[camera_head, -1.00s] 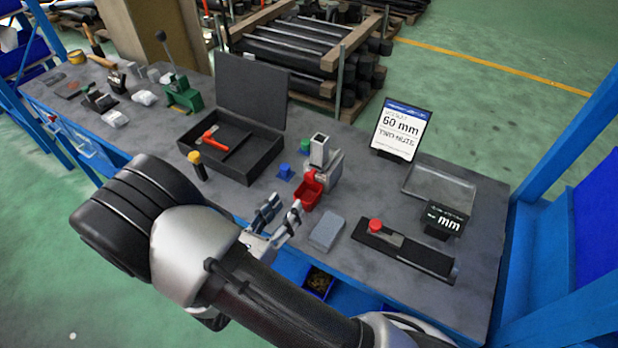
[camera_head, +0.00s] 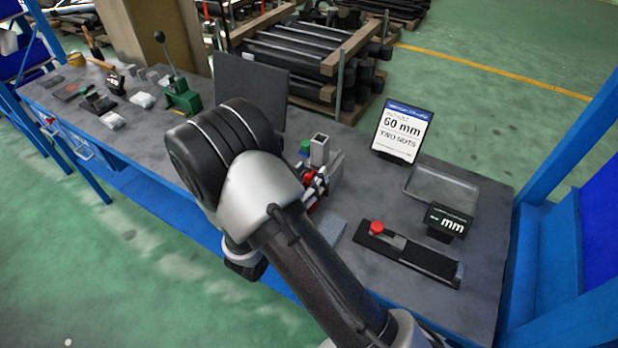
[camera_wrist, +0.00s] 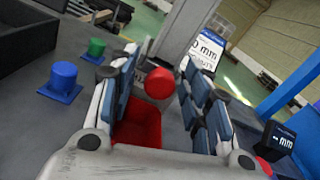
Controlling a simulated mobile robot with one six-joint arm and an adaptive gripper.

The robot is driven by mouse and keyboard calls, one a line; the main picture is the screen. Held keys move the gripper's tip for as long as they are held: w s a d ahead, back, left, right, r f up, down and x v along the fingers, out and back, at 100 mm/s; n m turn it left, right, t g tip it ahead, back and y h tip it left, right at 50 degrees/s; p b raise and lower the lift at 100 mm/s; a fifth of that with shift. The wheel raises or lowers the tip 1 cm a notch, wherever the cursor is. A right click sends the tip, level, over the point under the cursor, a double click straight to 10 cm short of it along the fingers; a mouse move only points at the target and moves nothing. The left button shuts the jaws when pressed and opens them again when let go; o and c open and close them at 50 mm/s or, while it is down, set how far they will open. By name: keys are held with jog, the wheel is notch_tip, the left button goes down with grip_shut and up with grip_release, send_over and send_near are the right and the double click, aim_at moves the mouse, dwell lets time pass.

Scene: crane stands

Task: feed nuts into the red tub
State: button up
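A grey feeder with an upright square hopper (camera_head: 318,150) stands on the bench. In the wrist view its grey column (camera_wrist: 182,32) rises ahead, with a round red knob (camera_wrist: 159,83) in front of it. The red tub (camera_wrist: 138,122) lies below the knob, partly hidden by my left finger and palm. My gripper (camera_wrist: 160,82) is open, with its blue-padded fingers on either side of the knob; I cannot tell if they touch it. In the head view my gripper (camera_head: 318,184) is at the feeder's front, mostly behind my arm. No nuts can be made out.
A blue peg (camera_wrist: 63,77) and a green peg (camera_wrist: 96,48) stand on square bases left of the gripper. A sign (camera_head: 401,130) reading 60 mm, a tray (camera_head: 441,187), a small display (camera_head: 447,222) and a black slide gauge (camera_head: 410,252) stand to the right.

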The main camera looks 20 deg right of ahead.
grip_shut()
dwell(0.3)
jog(key=v, duration=0.4)
jog(key=shift+s+a, duration=0.1)
jog(key=shift+a, duration=0.05)
jog(key=shift+f, duration=0.1)
jog(key=shift+s+a, duration=0.1)
jog(key=shift+s, duration=0.05)
grip_release()
